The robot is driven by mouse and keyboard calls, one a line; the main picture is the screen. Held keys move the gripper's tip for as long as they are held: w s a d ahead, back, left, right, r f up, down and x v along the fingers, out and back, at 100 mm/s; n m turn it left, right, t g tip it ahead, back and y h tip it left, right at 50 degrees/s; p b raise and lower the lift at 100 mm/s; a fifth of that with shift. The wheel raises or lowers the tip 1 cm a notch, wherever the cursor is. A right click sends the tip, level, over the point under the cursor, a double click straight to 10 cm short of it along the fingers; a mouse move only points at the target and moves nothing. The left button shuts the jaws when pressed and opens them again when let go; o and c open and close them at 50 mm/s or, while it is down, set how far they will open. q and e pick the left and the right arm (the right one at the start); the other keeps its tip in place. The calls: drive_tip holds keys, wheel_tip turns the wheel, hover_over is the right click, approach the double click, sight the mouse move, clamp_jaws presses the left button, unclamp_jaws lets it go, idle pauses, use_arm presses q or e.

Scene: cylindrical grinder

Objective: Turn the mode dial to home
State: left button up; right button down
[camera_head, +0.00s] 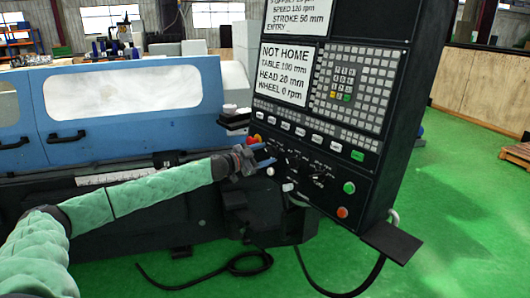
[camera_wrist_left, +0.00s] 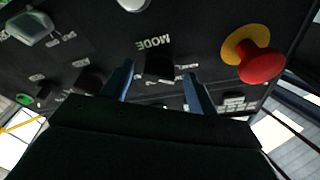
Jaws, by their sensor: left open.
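The mode dial (camera_wrist_left: 158,66) is a small black knob under the upside-down label MODE in the left wrist view. My left gripper (camera_wrist_left: 160,80) is open, with one blue finger on each side of the dial. I cannot tell whether the fingers touch it. In the head view my left gripper (camera_head: 266,156) is at the lower left of the black control panel (camera_head: 262,116), and the dial is hard to make out there. The screen (camera_head: 286,72) reads NOT HOME. My right gripper is not in view.
A red emergency button (camera_wrist_left: 262,64) on a yellow base sits close beside the fingers. Other knobs, a green button (camera_head: 349,188) and an orange-red button (camera_head: 342,212) are on the panel. A blue machine door (camera_head: 130,112) stands behind my arm. A black cable (camera_head: 240,266) lies on the green floor.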

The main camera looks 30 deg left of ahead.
use_arm(q)
drive_tip(key=shift+w+d, duration=0.2)
drive_tip(key=shift+w, duration=0.1)
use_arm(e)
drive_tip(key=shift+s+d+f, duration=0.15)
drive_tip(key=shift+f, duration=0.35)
use_arm(q)
drive_tip(key=shift+c, duration=0.5)
drive_tip(key=c, duration=0.9)
